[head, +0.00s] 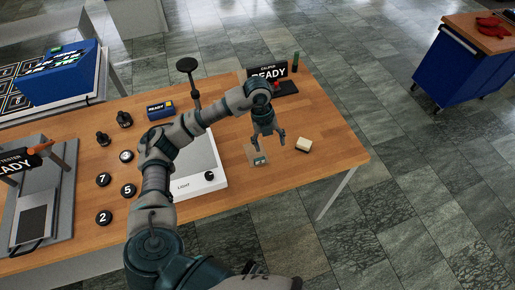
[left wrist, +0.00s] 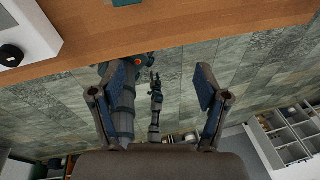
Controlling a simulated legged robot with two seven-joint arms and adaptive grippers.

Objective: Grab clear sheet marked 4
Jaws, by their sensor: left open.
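A small clear sheet (head: 255,152) with a dark teal label lies flat on the wooden table, right of the light box. Its number is too small to read. My left gripper (head: 269,145) points down just above and beside the sheet, with its fingers apart and nothing between them. In the left wrist view the open left fingers (left wrist: 155,105) frame the floor beyond the table edge, and a teal patch (left wrist: 126,2), perhaps the label, is cut by the top edge. My right gripper (left wrist: 155,78) shows small and far off in the left wrist view; its opening is unclear.
A cream block (head: 303,145) lies right of the sheet. The white light box (head: 205,185) with a black knob stands left. The caliper stand (head: 285,88) is behind. Round numbered weights (head: 103,179) sit further left. The table's front right corner is clear.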

